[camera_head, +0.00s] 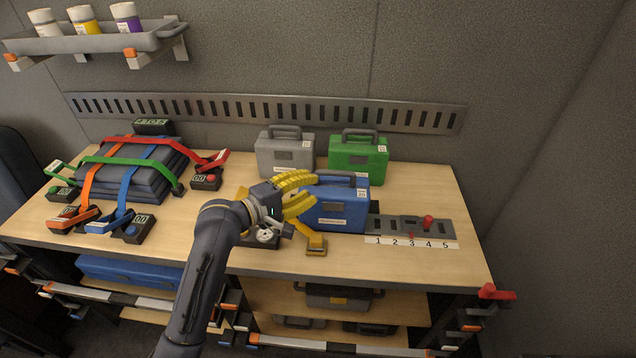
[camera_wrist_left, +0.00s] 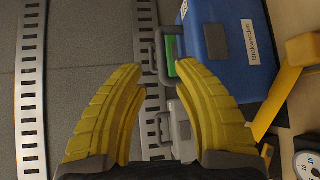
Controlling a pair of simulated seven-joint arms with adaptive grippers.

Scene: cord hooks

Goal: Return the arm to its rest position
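My left arm comes in from the bottom of the head view. Its left gripper (camera_head: 312,191) has yellow fingers and is held above the workbench, just left of the blue case (camera_head: 337,212) and partly overlapping it in the picture. In the left wrist view the left gripper (camera_wrist_left: 160,69) is open, with a clear gap and nothing held between the fingers. The blue case (camera_wrist_left: 236,40) shows to the right of the fingers there. My right gripper is in neither view.
A grey case (camera_head: 284,154) and a green case (camera_head: 357,160) stand at the back. Cords cross a dark stack (camera_head: 133,172) at left. A numbered slider (camera_head: 409,226) sits at right. A yellow bracket (camera_head: 316,243) stands close by. A shelf (camera_head: 95,42) holds bottles.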

